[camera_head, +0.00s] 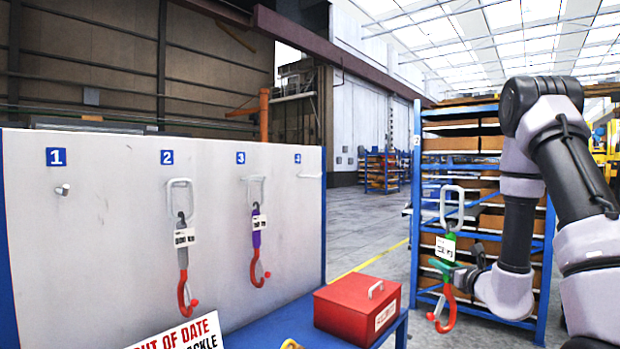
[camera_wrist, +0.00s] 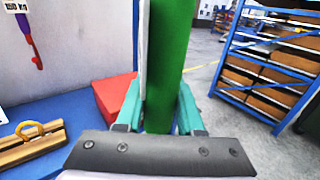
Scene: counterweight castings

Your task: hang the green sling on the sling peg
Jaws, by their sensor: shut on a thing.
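The green sling (camera_head: 449,237) hangs upright in my gripper (camera_head: 452,268), in front of the blue rack at the right. It has a pale oval link (camera_head: 452,190) on top, a white tag, and a red hook (camera_head: 443,309) below. In the wrist view, its green strap (camera_wrist: 168,65) stands between my teal fingers (camera_wrist: 160,108), which are shut on it. The pale peg panel (camera_head: 110,240) is far to the left of my gripper. Its peg under label 1 (camera_head: 62,190) is bare. Something thin and pale sticks out under label 4 (camera_head: 309,176); I cannot tell its form.
A dark grey sling (camera_head: 183,262) hangs under label 2 and a purple sling (camera_head: 256,232) under label 3. A red box (camera_head: 352,312) stands on the blue table (camera_head: 262,330), beside a sign (camera_head: 188,335). A blue rack (camera_head: 416,180) stands behind my arm.

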